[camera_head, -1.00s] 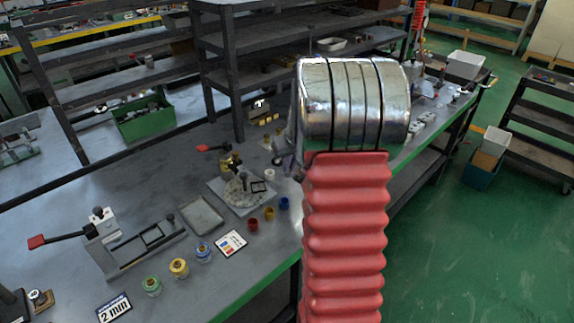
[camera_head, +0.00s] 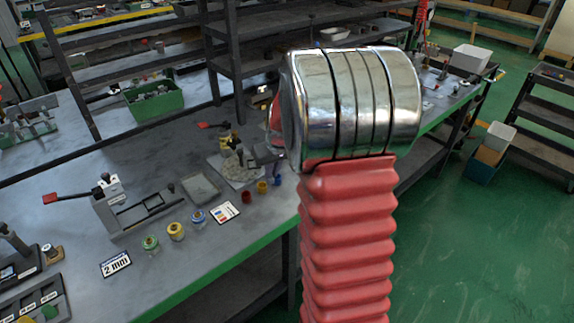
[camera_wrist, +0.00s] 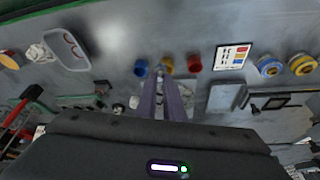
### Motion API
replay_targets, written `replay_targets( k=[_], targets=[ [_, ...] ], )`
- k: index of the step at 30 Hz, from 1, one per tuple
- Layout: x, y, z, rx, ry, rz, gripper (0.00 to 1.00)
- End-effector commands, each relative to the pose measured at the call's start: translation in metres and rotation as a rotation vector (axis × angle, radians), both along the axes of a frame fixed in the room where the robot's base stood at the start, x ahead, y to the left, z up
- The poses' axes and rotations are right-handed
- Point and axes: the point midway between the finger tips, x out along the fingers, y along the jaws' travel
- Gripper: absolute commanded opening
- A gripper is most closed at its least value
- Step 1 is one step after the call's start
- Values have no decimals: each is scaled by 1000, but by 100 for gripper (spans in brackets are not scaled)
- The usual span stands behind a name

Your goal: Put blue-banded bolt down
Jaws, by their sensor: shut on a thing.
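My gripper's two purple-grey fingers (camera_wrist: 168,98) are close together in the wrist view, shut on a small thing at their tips. It is mostly hidden, and no blue band can be made out. In the head view my gripper (camera_head: 264,156) shows partly behind my arm, above the bench near the cups. Beyond the fingertips in the wrist view stand a blue cup (camera_wrist: 140,68), a yellow cup (camera_wrist: 167,65) and a red cup (camera_wrist: 194,63). The cups also show in the head view: red (camera_head: 246,197), yellow (camera_head: 262,187) and blue (camera_head: 277,181).
A card with coloured bars (camera_head: 225,212) lies beside the cups, near a grey tray (camera_head: 200,188). Green (camera_head: 150,243), yellow (camera_head: 176,231) and blue (camera_head: 198,217) jars stand near the front edge. A red-handled clamp fixture (camera_head: 130,205) stands left. A dark shelf rack rises behind.

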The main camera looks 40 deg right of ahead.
Motion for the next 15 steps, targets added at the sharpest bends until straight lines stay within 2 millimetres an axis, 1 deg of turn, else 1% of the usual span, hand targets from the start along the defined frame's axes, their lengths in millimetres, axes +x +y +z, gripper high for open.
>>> replay_targets(
  k=[1, 5, 6, 8, 9, 11, 15],
  targets=[
    [2, 12, -1, 0, 1, 15, 0],
    [7, 42, -3, 0, 1, 43, 0],
    [9, 54, -5, 0, 1, 55, 0],
    [11, 72, -6, -1, 1, 73, 0],
    [13, 87, -8, 0, 2, 87, 0],
    [15, 107, -10, 0, 2, 108, 0],
    [20, 156, -14, 0, 2, 157, 0]
  ],
)
